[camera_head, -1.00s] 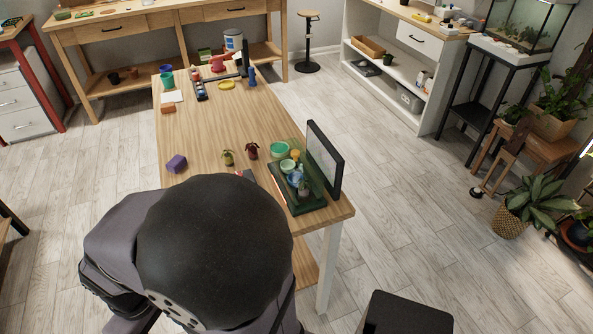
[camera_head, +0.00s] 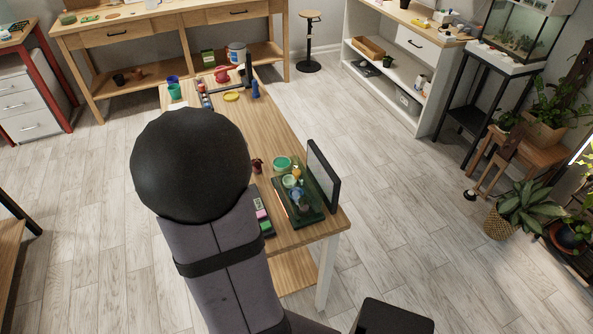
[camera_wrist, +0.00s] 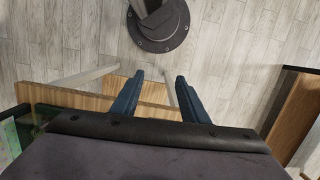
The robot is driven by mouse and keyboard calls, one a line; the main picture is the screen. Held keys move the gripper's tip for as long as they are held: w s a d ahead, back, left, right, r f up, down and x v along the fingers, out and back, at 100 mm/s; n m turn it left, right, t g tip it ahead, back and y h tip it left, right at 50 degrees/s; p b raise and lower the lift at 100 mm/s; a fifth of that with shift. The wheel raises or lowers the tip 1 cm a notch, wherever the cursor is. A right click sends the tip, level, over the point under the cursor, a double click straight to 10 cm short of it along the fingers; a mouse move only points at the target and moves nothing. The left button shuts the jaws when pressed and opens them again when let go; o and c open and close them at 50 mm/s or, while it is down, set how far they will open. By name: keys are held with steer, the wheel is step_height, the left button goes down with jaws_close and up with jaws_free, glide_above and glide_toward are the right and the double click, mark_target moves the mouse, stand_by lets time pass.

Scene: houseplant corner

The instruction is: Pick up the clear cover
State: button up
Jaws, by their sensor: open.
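I cannot pick out a clear cover for certain in either view. A dark green tray (camera_head: 313,217) at the near right of the wooden table holds several small pots and items, and a dark-framed upright panel (camera_head: 322,177) stands along its right side. In the wrist view my gripper (camera_wrist: 159,80) is open, its two dark blue fingers apart with nothing between them. Floor and a table edge (camera_wrist: 95,101) lie beyond the fingers. A greenish see-through thing (camera_wrist: 14,132) is partly in view at the far left there. My arm hides the gripper in the head view.
A small dark red plant (camera_head: 257,165) stands left of the tray, and a box with pink and green pieces (camera_head: 264,221) lies near my arm. Cups, a yellow dish (camera_head: 231,96) and a red thing (camera_head: 222,74) are at the table's far end.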

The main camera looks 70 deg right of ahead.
steer(key=s+d+r+m+p, duration=0.2)
steer(key=d, duration=0.4)
steer(key=s+d+r+m+p, duration=0.1)
steer(key=s+d+r+p, duration=0.1)
steer(key=d, duration=0.4)
steer(key=m+t+h, duration=0.1)
steer(key=m+h, duration=0.5)
glide_toward(297, 171)
steer(key=shift+s+d+f+p, duration=0.25)
steer(key=shift+d+f+p, duration=0.05)
steer(key=shift+f+p, duration=0.15)
steer(key=shift+w+p+x, duration=0.15)
steer(key=shift+p+x, duration=0.55)
steer(key=shift+x, duration=1.1)
steer(key=shift+w+p+x, duration=0.1)
steer(key=shift+p+x, duration=0.55)
steer(key=shift+x, duration=1.2)
steer(key=shift+a, duration=0.1)
jaws_close()
